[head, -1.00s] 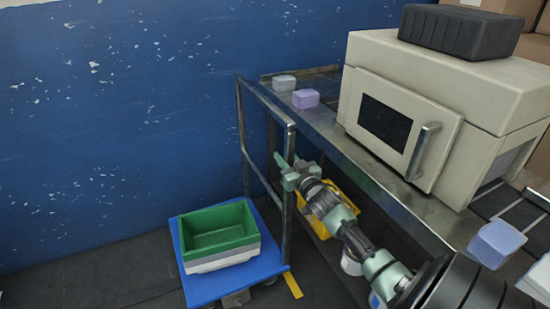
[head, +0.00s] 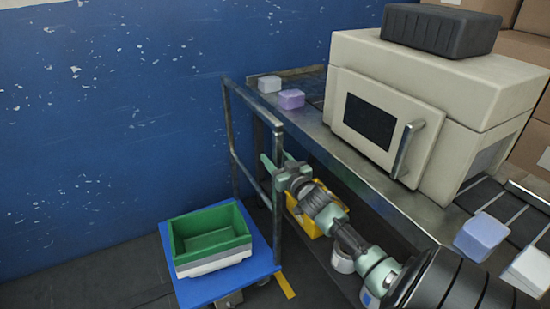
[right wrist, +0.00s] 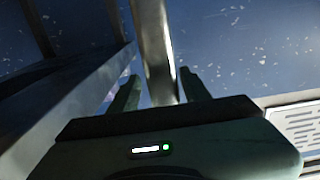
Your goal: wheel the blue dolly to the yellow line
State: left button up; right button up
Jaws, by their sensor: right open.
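The blue dolly (head: 238,285) stands on the dark floor by the blue wall, with a tall grey metal handle frame (head: 232,140) on its right side. A green bin (head: 211,232) stacked on a pale one rides on it. A yellow line (head: 286,286) shows on the floor just right of the dolly's deck, partly hidden. My right gripper (head: 277,163) is open at the handle's near upright. In the right wrist view, a metal post (right wrist: 157,50) stands between the gripper's spread fingers (right wrist: 158,92). My left gripper is out of view.
A metal conveyor table (head: 345,155) with a cream machine (head: 420,95) stands close on the right. A yellow bin (head: 303,222) and a white roll (head: 342,260) sit beneath it. Dark floor (head: 90,285) is free left of the dolly.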

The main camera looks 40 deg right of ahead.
aim_at(281, 165)
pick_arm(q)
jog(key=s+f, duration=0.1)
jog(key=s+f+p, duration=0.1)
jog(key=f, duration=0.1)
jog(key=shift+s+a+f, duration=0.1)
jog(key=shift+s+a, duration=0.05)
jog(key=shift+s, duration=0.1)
pick_arm(e)
jog(key=v, duration=0.7)
jog(key=shift+s, duration=0.3)
jog(key=shift+a, duration=0.1)
